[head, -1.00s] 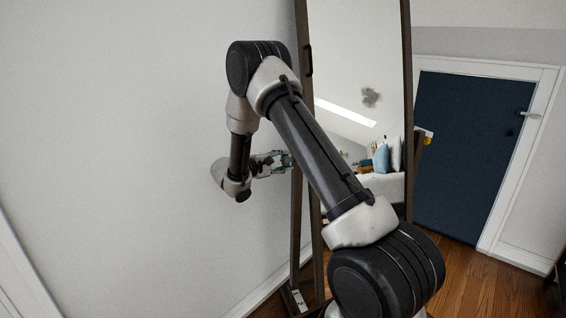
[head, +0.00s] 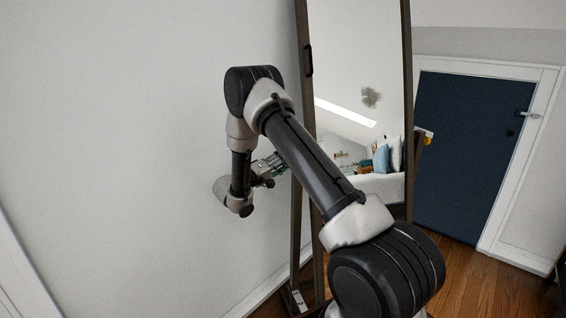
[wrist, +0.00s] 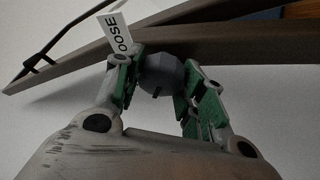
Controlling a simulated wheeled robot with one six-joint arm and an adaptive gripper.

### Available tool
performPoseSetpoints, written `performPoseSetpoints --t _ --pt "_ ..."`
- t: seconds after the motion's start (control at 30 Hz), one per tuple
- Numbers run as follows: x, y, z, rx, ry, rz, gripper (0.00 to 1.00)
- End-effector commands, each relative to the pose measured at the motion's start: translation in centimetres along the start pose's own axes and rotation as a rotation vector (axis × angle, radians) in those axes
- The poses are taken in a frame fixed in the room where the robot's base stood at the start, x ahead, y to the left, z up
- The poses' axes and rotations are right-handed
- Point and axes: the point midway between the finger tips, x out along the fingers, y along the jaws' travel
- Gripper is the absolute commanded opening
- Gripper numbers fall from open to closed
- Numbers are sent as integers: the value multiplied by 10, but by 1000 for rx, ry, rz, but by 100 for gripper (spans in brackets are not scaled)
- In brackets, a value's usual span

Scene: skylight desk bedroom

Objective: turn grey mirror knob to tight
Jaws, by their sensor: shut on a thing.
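The grey mirror knob (wrist: 160,75) sits against the brown side post of the standing mirror (wrist: 215,45). My gripper (wrist: 160,78) is shut on it in the wrist view, with a green-padded finger on each side. A dark mark shows on the knob's near rim. A white tag (wrist: 117,35) beside it shows the letters "OOSE", its first part cut off or hidden. In the head view my gripper (head: 272,163) is at the left post of the mirror (head: 360,60); the knob cannot be made out there.
A plain wall (head: 130,120) stands close behind and left of my arm. A small yellow part (head: 428,137) shows at the mirror's right side. A dark blue door (head: 470,150) is at the right, with wood floor (head: 445,268) in front.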

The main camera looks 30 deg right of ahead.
Motion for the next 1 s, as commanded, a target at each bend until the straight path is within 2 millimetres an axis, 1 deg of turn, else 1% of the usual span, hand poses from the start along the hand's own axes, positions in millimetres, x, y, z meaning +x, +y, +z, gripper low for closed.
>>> performPoseSetpoints --t 0.2,0.6,0.63,0.7,0.73,1.0 --pt "0 -1 2 28 -2 11 16" --pt "0 -2 2 31 -3 12 16" --pt "0 -2 2 31 -3 12 46" --pt "0 -1 2 31 -2 12 58" --pt "0 -1 2 31 -2 12 62" --pt "0 -1 1 33 -1 13 62"
